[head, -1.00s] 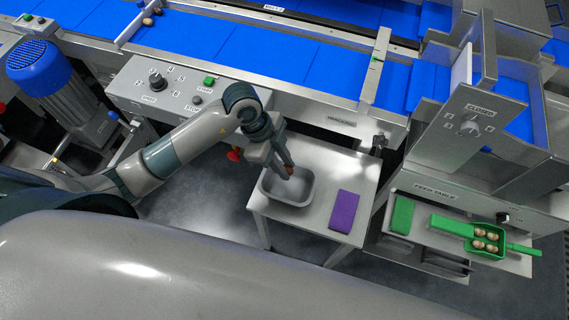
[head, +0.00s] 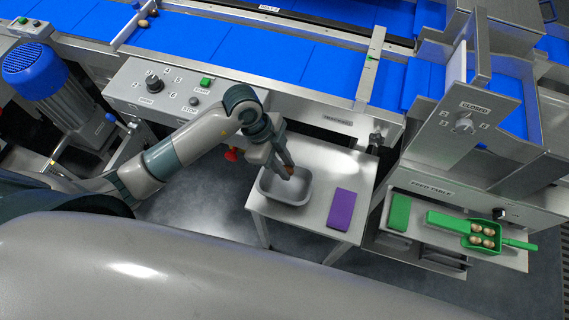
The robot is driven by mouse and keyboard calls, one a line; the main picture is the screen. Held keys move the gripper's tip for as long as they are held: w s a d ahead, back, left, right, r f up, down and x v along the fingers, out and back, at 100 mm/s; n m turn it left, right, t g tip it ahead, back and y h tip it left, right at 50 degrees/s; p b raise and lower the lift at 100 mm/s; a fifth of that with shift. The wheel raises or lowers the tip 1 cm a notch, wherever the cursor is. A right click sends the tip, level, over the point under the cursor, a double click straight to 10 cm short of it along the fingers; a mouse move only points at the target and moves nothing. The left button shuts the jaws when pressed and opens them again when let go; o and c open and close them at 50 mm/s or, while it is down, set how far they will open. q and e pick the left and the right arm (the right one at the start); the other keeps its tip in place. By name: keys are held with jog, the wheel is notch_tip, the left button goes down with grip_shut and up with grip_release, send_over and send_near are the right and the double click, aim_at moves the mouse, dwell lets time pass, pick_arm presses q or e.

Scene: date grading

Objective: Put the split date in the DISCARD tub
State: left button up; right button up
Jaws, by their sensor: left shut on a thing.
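A grey tub (head: 297,195) stands on the small steel table; I can read no label on it. My left gripper (head: 287,170) points down over the tub and is shut on a small brown date (head: 289,169). Only part of the date shows between the fingertips, so I cannot see a split in it. The date is over the tub's opening; how high it is above the tub floor I cannot tell. My right gripper is not in view.
A purple cloth (head: 341,210) lies on the steel table (head: 321,199) right of the tub. On the feed table are a green pad (head: 399,212) and a green scoop (head: 468,229) with several dates. The blue belt (head: 250,55) runs behind; dates lie at its far left.

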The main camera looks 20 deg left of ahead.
aim_at(289, 189)
pick_arm(q)
jog(key=shift+f, duration=0.2)
dwell(0.3)
jog(key=shift+f+b, duration=0.85)
jog(key=shift+f, duration=0.8)
jog(key=shift+f+b, duration=0.45)
jog(key=shift+f, duration=0.7)
jog(key=shift+f+b, duration=0.4)
jog(key=shift+f, duration=0.3)
jog(key=shift+f+b, duration=0.95)
jog(key=shift+f, duration=0.9)
dwell(1.1)
jog(key=o, duration=0.8)
jog(key=shift+c, duration=0.2)
